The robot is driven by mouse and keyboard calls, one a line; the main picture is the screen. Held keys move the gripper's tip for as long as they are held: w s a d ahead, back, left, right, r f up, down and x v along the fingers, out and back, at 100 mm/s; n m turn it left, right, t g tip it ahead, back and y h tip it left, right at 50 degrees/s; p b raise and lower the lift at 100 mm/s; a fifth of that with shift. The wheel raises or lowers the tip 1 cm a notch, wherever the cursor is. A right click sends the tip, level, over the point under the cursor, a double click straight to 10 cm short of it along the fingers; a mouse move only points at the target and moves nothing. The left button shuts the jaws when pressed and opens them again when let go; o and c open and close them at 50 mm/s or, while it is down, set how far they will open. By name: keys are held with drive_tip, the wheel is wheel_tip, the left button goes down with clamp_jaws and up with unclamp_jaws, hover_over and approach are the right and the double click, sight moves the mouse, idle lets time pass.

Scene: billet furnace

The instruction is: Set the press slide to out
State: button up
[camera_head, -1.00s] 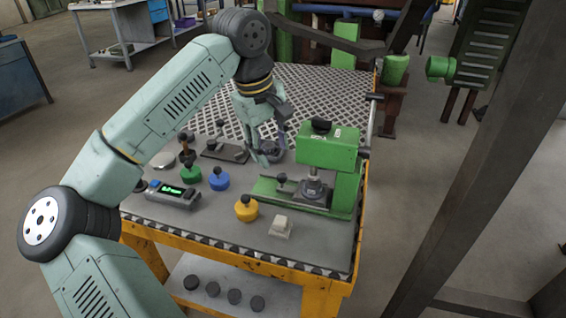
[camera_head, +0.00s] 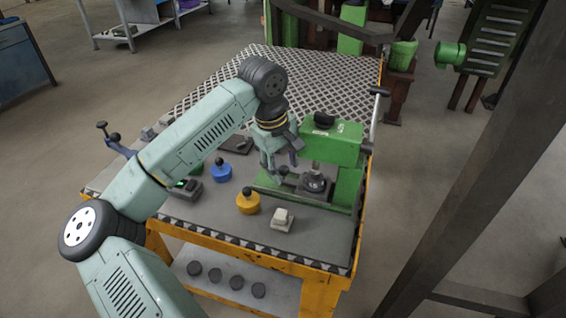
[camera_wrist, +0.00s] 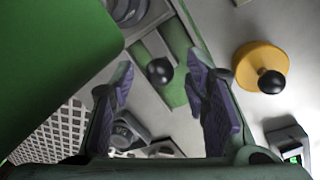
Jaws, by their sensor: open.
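The green press (camera_head: 333,146) stands at the right side of the bench. Its slide (camera_head: 268,184) is a low green track running left from under the press head, with a dark round fixture (camera_head: 314,184) below the head. A black ball knob (camera_head: 283,171) sits toward the slide's left end; the knob shows in the wrist view (camera_wrist: 160,71) too. My gripper (camera_head: 279,166) is open, pointing down close to the knob. In the wrist view the knob lies between the lines of the two fingers (camera_wrist: 160,80), just past the tips, with no contact visible.
The press body (camera_wrist: 50,60) is close beside my gripper in the wrist view. A yellow knobbed pot (camera_head: 248,202), a blue one (camera_head: 222,171) and a pale block on a plate (camera_head: 282,217) stand nearby. The press lever (camera_head: 376,115) rises at the right.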

drive_tip(key=shift+f, duration=0.1)
drive_tip(key=shift+c, duration=0.4)
clamp_jaws()
idle(0.5)
